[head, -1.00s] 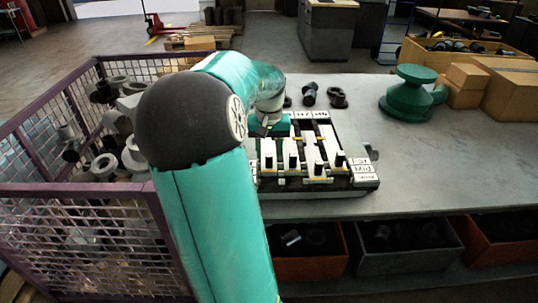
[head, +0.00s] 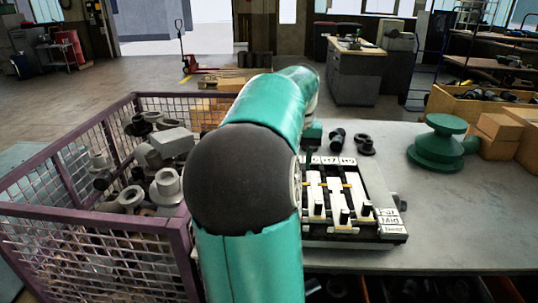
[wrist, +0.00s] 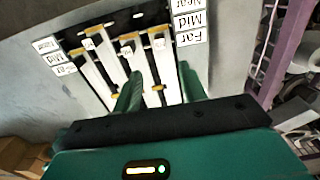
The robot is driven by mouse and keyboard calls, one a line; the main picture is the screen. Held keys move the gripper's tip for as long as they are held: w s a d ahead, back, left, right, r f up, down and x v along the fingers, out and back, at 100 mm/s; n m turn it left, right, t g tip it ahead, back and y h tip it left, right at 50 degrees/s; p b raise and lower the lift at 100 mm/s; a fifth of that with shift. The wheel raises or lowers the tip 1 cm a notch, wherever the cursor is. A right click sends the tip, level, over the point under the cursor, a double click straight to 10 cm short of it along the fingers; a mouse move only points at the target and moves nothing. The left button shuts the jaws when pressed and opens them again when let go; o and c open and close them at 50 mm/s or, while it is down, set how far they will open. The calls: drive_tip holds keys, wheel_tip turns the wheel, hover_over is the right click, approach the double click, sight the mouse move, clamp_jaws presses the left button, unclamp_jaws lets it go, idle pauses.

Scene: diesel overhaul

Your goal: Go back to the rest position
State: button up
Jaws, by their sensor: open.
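My gripper (wrist: 160,88) shows in the wrist view with its two green fingers apart and nothing between them. It points toward the slider panel (wrist: 88,72), a dark box with pale tracks and labels reading Far, Mid and Near. Whether the fingers touch the panel is unclear. In the head view the panel (head: 399,229) sits on the grey workbench (head: 450,215). My teal arm with its black joint covers the panel's left part and hides most of the gripper.
A purple mesh crate (head: 178,232) of metal parts stands left of the bench. Dark fittings (head: 337,138) lie behind the panel. A green flanged part (head: 438,143) and cardboard boxes (head: 498,127) stand at the right. The bench right of the panel is clear.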

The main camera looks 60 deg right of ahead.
drive_tip(key=w+a+f+n+t, duration=0.1)
drive_tip(key=w+a+n, duration=0.3)
drive_tip(key=a, duration=0.7)
drive_tip(key=w+a+n+t, duration=0.2)
drive_tip(key=w+a, duration=0.4)
drive_tip(key=a, duration=0.5)
drive_tip(key=s+a+f+n+t, duration=0.1)
drive_tip(key=s+a+f+n, duration=0.1)
drive_tip(key=a, duration=0.9)
drive_tip(key=s+a+f+n+t, duration=0.1)
drive_tip(key=a+n, duration=0.3)
drive_tip(key=a, duration=0.8)
drive_tip(key=shift+s+a+f+n+t, duration=0.2)
drive_tip(key=shift+s+f+n+t, duration=0.1)
drive_tip(key=shift+s+f, duration=0.3)
drive_tip(key=shift+r, duration=0.1)
drive_tip(key=shift+s, duration=0.1)
drive_tip(key=shift+c, duration=0.6)
